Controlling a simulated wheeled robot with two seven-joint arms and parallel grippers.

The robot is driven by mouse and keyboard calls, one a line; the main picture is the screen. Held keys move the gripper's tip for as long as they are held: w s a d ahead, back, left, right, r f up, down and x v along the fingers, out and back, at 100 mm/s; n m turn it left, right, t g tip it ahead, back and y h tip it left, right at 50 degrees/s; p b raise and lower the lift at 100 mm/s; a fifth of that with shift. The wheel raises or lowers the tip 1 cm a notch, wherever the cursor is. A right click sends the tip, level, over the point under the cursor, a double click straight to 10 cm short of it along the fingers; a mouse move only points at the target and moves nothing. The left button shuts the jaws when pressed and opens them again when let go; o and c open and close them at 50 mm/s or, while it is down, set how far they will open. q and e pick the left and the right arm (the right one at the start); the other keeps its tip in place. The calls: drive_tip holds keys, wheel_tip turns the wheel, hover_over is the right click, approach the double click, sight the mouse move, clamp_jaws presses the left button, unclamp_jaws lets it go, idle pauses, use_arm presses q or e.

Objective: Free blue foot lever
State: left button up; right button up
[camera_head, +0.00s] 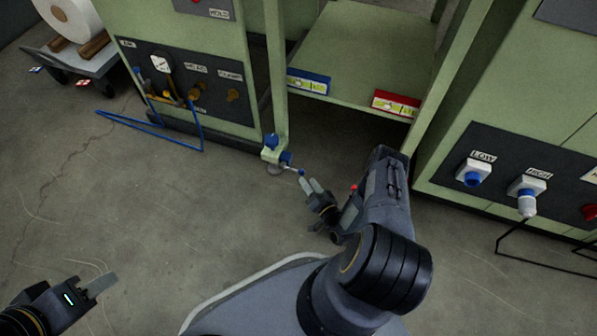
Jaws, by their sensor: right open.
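The blue foot lever (292,168) sticks out to the right, with a small blue knob on its end, from the foot at the bottom of a green table leg. Blue parts of the foot (270,141) show around the leg, above a round grey pad on the floor. My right gripper (310,186) is open and empty, its fingertips just below and right of the lever's knob. I cannot tell whether they touch it. My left gripper (104,282) is low over the floor at the bottom left, far from the lever; its finger gap is not clear.
A green cabinet with a gauge and blue hose (150,127) stands left. A socket panel (500,165) stands right.

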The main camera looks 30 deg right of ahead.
sight(303, 174)
drive_tip(key=w+b, duration=0.1)
drive_tip(key=w, duration=0.4)
drive_tip(key=shift+w+f+b, duration=0.1)
drive_tip(key=shift+w+b, duration=0.05)
drive_tip(key=shift+b, duration=0.15)
drive_tip(key=shift+w, duration=0.4)
drive_tip(key=shift+c, duration=0.5)
